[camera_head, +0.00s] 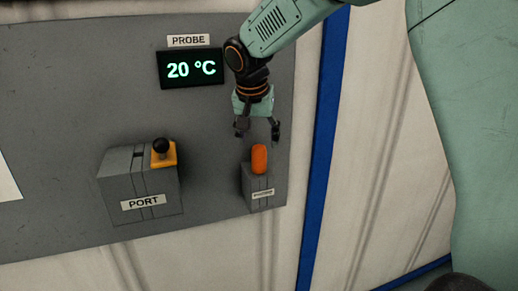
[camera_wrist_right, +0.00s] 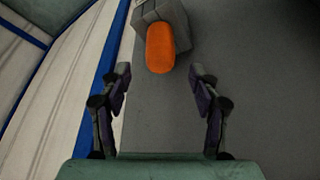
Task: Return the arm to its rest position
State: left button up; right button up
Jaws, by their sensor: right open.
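My right gripper (camera_head: 258,130) is open and empty in the head view, at the right part of the grey panel. It is a little above an orange rounded handle (camera_head: 259,159) that stands in a small grey holder (camera_head: 257,194). In the right wrist view the two fingers (camera_wrist_right: 160,105) are spread apart, and the orange handle (camera_wrist_right: 160,48) lies beyond them, between their lines, not touched. The holder (camera_wrist_right: 166,12) shows at the top edge there. My left gripper is in neither view.
A grey block labelled PORT (camera_head: 140,187) with a black knob on a yellow plate (camera_head: 163,153) is on the left of the panel (camera_head: 60,90). A display reading 20 °C (camera_head: 191,69) is under a PROBE label (camera_head: 188,41). A blue strip (camera_head: 325,140) runs right of the panel.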

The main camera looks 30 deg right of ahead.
jog(key=v, duration=0.6)
jog(key=shift+r, duration=0.25)
jog(key=shift+s+a, duration=0.1)
jog(key=w+a+f+n+t+y+b, duration=0.1)
jog(key=w+a+f+n+t+y, duration=0.3)
jog(key=a+f+n, duration=0.4)
jog(key=s+a+f+b, duration=0.1)
jog(key=s+f+b, duration=0.15)
jog(key=f, duration=0.85)
jog(key=s+a+f+b, duration=0.1)
jog(key=s+f+b, duration=0.15)
jog(key=f, duration=0.85)
jog(key=s+f+g+b, duration=0.3)
jog(key=s+f+b, duration=0.1)
jog(key=s+f, duration=1.1)
jog(key=s+f+g+h+b, duration=0.1)
jog(key=s+f+g+b, duration=0.3)
jog(key=s+f, duration=1.1)
jog(key=s+b, duration=0.1)
jog(key=s, duration=0.5)
jog(key=shift+a+n+b, duration=0.2)
jog(key=shift+n+b, duration=0.1)
jog(key=shift+n, duration=0.1)
